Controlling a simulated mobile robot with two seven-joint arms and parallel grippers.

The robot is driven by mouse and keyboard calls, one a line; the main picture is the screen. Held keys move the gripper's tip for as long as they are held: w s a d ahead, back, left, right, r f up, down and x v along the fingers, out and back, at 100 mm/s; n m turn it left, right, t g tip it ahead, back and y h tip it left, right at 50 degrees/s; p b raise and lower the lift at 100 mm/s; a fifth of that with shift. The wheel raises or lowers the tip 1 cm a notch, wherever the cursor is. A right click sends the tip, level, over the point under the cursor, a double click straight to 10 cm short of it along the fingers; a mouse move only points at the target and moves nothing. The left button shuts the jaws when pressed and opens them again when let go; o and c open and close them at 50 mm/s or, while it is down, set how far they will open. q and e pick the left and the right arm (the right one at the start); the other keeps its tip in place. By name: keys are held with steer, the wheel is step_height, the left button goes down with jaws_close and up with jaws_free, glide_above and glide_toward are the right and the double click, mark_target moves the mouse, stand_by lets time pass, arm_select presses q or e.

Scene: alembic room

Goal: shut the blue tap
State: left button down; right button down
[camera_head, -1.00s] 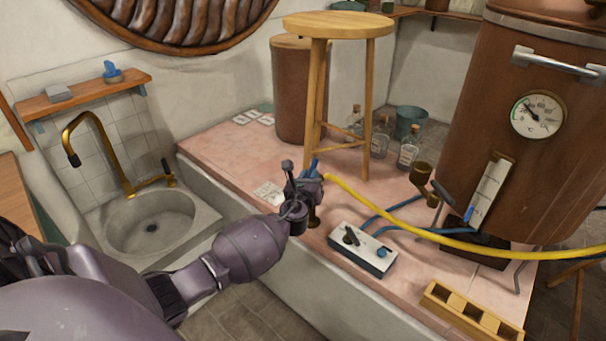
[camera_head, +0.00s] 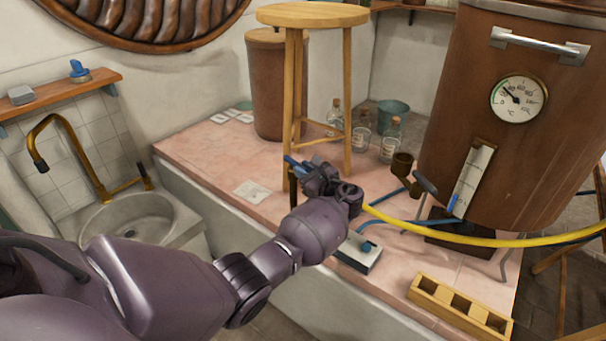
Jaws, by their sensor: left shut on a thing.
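The blue tap (camera_head: 299,166) is on the pink tiled platform near its front edge. Its blue lever shows at the tips of my left gripper (camera_head: 308,175) and points to the left. My left gripper is shut on this lever, with its arm reaching in from the lower left. The tap's body is mostly hidden behind the gripper. A yellow hose (camera_head: 450,238) runs to the right from behind my gripper, so where it joins is hidden. My right gripper is not in view.
A wooden stool (camera_head: 310,15) stands just behind my gripper. A control box (camera_head: 358,258) is partly hidden by my arm. The copper boiler (camera_head: 500,160) stands at the right, a wooden rack (camera_head: 462,312) at the front, and glass bottles (camera_head: 362,138) behind the stool.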

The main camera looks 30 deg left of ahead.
arm_select(q)
steer(key=shift+w+f+n+g+b, duration=0.1)
steer(key=shift+w+n+g+b, duration=0.15)
steer(key=shift+n+g, duration=0.25)
steer(key=shift+w+f+n+g+b, duration=0.1)
steer(key=shift+n+g+b, duration=0.15)
steer(key=shift+g, duration=0.45)
steer(key=shift+w+n+g+y, duration=0.1)
steer(key=shift+n+g+y, duration=0.15)
steer(key=shift+g+y, duration=0.05)
steer(key=shift+r+g, duration=0.2)
steer(key=shift+g, duration=0.1)
steer(key=c, duration=1)
jaws_free()
steer(key=shift+c, duration=0.2)
steer(key=shift+d, duration=0.1)
steer(key=d, duration=1)
steer(key=shift+s+d, duration=0.3)
steer(key=shift+d, duration=0.05)
